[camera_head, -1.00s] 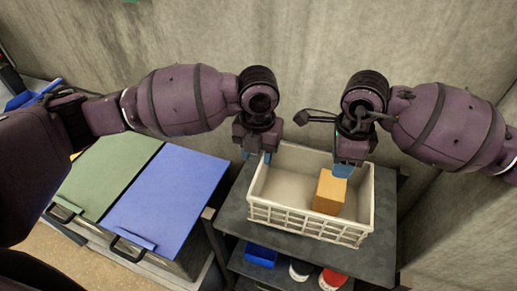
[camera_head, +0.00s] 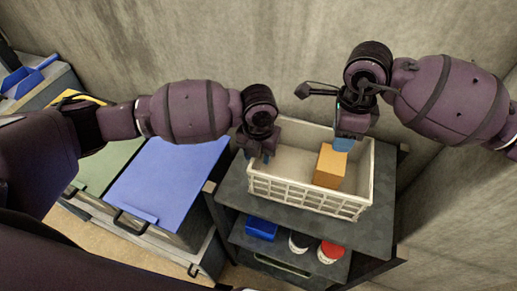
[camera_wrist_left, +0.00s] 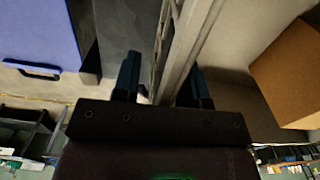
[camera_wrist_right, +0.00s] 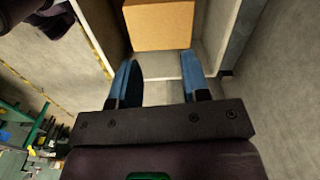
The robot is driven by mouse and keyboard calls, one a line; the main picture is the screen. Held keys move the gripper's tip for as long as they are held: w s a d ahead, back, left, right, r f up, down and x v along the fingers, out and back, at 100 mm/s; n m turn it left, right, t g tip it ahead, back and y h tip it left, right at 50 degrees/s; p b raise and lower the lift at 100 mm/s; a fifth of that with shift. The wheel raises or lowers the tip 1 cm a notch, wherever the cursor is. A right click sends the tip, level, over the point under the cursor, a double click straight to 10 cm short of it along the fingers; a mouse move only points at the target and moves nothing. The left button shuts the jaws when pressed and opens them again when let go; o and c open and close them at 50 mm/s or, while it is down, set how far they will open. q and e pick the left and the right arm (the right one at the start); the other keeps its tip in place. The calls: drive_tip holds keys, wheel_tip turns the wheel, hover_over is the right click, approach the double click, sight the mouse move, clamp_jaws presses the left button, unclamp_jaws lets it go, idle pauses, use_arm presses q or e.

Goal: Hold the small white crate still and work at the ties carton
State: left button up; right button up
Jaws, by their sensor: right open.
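The small white crate (camera_head: 308,200) stands on a dark shelf top, with an orange-brown carton (camera_head: 329,168), probably the ties carton, upright inside towards its right end. My left gripper (camera_head: 257,154) is at the crate's left wall. In the left wrist view its fingers (camera_wrist_left: 161,82) stand apart, one on each side of the crate wall (camera_wrist_left: 183,45), not visibly clamped. My right gripper (camera_head: 344,146) is above the back right of the crate, behind the carton. In the right wrist view its fingers (camera_wrist_right: 156,80) are open and empty, and the carton (camera_wrist_right: 160,24) is just beyond them.
The dark shelf (camera_head: 375,215) has a lower level with a blue bin (camera_head: 261,228), a white-rimmed dark container (camera_head: 300,242) and a red-topped one (camera_head: 330,252). Blue (camera_head: 170,180) and green (camera_head: 108,160) lidded boxes stand left. A concrete wall (camera_head: 200,40) is close behind.

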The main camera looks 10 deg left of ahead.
use_arm(q)
drive_tip(key=shift+c, duration=0.4)
clamp_jaws()
